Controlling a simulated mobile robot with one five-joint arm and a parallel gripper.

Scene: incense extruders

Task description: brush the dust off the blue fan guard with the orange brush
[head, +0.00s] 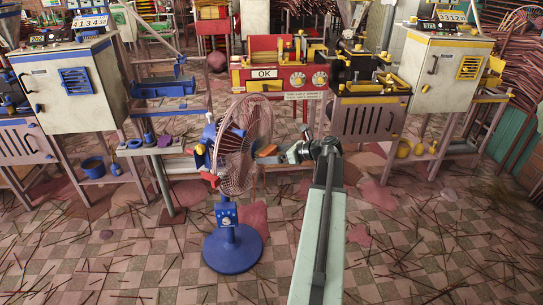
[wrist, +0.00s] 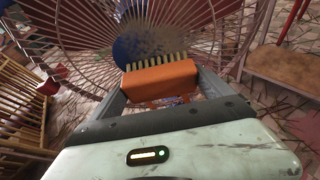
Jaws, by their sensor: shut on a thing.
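The fan (head: 229,215) stands on a round blue base, its round wire guard (head: 240,145) facing right toward my arm. The guard's wires look reddish-brown; its centre disc (wrist: 145,45) is blue with a dull, brownish patch in the wrist view. My gripper (head: 289,153) is shut on the orange brush (wrist: 160,79), which also shows in the head view (head: 266,151). The pale bristles point at the guard, just below its centre disc in the wrist view. I cannot tell whether they touch the wires. The fan's back is partly hidden.
A low bench (head: 165,148) with small blue items stands left of the fan. A red machine (head: 278,72) and a yellow-black extruder (head: 368,90) stand behind. White cabinets (head: 70,88) flank them. The tiled floor in front is open, strewn with thin sticks and reddish powder.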

